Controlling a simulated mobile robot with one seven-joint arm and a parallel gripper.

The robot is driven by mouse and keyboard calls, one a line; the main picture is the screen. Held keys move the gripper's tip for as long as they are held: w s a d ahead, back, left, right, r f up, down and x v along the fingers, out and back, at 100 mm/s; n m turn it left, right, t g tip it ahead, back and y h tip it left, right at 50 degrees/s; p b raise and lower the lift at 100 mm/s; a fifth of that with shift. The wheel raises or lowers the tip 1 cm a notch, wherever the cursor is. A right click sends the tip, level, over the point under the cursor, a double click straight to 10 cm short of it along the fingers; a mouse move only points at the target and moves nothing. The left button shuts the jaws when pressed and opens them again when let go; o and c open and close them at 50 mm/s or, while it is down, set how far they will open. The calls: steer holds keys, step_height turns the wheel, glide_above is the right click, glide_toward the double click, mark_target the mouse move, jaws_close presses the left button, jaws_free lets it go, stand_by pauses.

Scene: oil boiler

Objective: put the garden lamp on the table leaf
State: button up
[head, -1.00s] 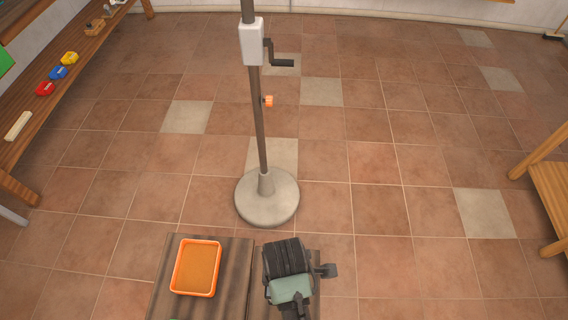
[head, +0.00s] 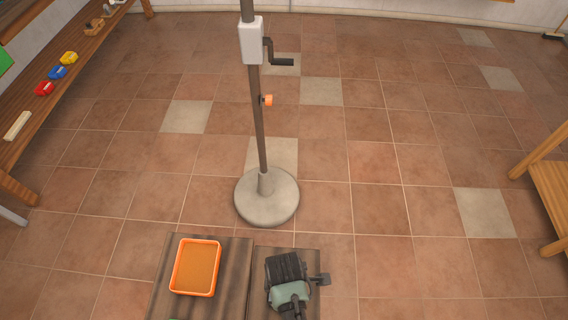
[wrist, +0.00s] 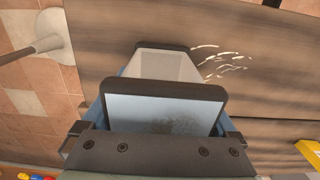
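I cannot pick out a garden lamp in either view. If it is near my gripper, the hand hides it. The dark wooden table has two leaves side by side in the head view: a left one (head: 228,262) and a right one (head: 312,258). My gripper (wrist: 165,70) is over the right leaf, pointing down, seen from above as a dark ribbed block with a grey-green wrist. In the wrist view its two broad fingers stand apart, with a pale inner face showing on the far one. I see nothing between them. Wood lies beyond the fingertips.
An orange tray (head: 196,267) lies on the left leaf. A pole with a crank and round grey base (head: 266,197) stands just beyond the table. A bench (head: 80,90) with small coloured items is at left, a wooden frame (head: 550,190) at right. The tiled floor between is clear.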

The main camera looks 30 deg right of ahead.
steer(key=shift+o, duration=0.2)
step_height(320, 180, up, 12)
steer(key=shift+r+p, duration=0.1)
steer(key=shift+p, duration=0.3)
steer(key=w+r+m+t+h, duration=0.25)
steer(key=w+r+t, duration=0.55)
steer(key=w+r, duration=0.95)
steer(key=w+a+r+m+t, duration=0.1)
steer(key=w+r+m+t, duration=0.15)
steer(key=r, duration=0.55)
steer(key=w+a+r+m+t, duration=0.1)
steer(key=w+r+t, duration=0.25)
steer(key=r, duration=0.35)
steer(key=a+r+m+t, duration=0.25)
steer(key=r+t, duration=0.25)
steer(key=r, duration=1.2)
steer(key=s+a+r+m+t+y, duration=0.1)
steer(key=s+r+t, duration=0.3)
steer(key=r, duration=0.6)
steer(key=s+a+r+m+t+y, duration=0.1)
steer(key=s+a+r+t, duration=0.3)
steer(key=s+r, duration=0.4)
steer(key=shift+s+r+m, duration=0.3)
steer(key=shift+r+m, duration=0.05)
steer(key=shift+r, duration=0.6)
